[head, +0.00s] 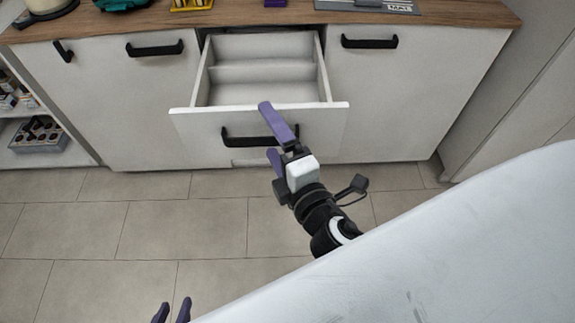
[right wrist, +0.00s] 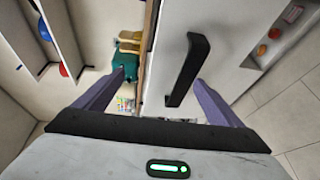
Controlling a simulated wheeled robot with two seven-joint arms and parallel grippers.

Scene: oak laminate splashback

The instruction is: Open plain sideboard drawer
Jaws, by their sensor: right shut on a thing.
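The plain white sideboard drawer (head: 187,122) in the head view is pulled part way out, showing an empty pale interior with a cross divider. Its black bar handle (head: 236,139) is on the front panel; the handle also shows in the right wrist view (right wrist: 188,70). My right gripper (head: 276,140) is at the right part of this handle, with one purple finger above and one below, shut on it. The gripper hides part of the handle's right end. My left gripper (head: 172,312) is at the bottom edge, away from the sideboard, with its two purple fingertips apart and nothing visible between them.
White cabinet fronts with black handles (head: 155,49) (head: 370,42) flank the drawer under a wooden worktop (head: 300,14). An open shelf (head: 28,110) stands at the left. Tiled floor (head: 150,225) is clear before the sideboard. A large white surface (head: 460,260) fills the lower right.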

